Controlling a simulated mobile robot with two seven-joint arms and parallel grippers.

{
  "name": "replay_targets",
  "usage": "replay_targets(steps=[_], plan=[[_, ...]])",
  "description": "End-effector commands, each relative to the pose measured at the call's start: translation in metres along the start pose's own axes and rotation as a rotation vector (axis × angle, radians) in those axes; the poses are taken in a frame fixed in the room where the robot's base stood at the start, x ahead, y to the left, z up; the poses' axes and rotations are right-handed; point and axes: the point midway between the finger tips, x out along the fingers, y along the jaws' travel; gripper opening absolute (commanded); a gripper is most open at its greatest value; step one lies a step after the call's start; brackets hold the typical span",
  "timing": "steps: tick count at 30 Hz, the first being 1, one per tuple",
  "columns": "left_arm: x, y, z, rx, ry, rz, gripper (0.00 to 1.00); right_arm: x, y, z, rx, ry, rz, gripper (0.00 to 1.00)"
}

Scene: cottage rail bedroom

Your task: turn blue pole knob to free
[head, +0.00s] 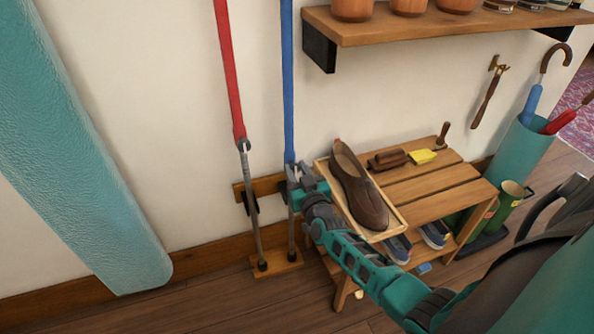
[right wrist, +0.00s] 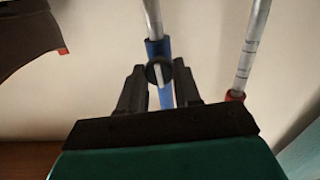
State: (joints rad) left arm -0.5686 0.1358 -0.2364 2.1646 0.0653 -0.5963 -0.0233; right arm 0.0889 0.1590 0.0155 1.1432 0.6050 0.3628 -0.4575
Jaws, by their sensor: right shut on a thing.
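The blue pole (head: 287,80) stands upright against the wall, its blue upper part meeting a grey metal lower part near my right gripper. In the right wrist view, the round dark knob (right wrist: 158,70) sits on the blue pole's collar (right wrist: 158,48), a pale bar showing on its face. My right gripper (right wrist: 158,85) is shut on the knob, one finger on each side; it also shows in the head view (head: 293,173), where it hides the knob. My left gripper is not in view.
The red pole (head: 230,75) stands just left of the blue one. A wooden bench (head: 425,180) with a tray (head: 388,234) and a brown shoe (head: 360,188) stands close right of my right gripper. A shelf (head: 400,33) is above. A large teal panel (head: 75,150) is at left.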

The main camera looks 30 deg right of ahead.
Motion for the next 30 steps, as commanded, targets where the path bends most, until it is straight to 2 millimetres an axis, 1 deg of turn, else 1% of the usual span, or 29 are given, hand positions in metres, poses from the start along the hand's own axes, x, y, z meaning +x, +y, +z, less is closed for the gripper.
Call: replay_targets(steps=[8,17,24,30], plan=[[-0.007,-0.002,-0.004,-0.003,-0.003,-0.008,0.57,0.000,-0.001,-0.003,-0.172,-0.002,0.001,0.02],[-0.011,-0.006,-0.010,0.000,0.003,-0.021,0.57,0.000,-0.002,-0.002,-0.454,-0.002,0.000,0.02],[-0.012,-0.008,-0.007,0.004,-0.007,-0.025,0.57,0.000,-0.003,0.000,-0.683,-0.001,0.000,0.02],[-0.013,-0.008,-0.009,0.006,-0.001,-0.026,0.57,0.000,-0.003,0.001,-0.872,-0.001,0.001,0.02]])
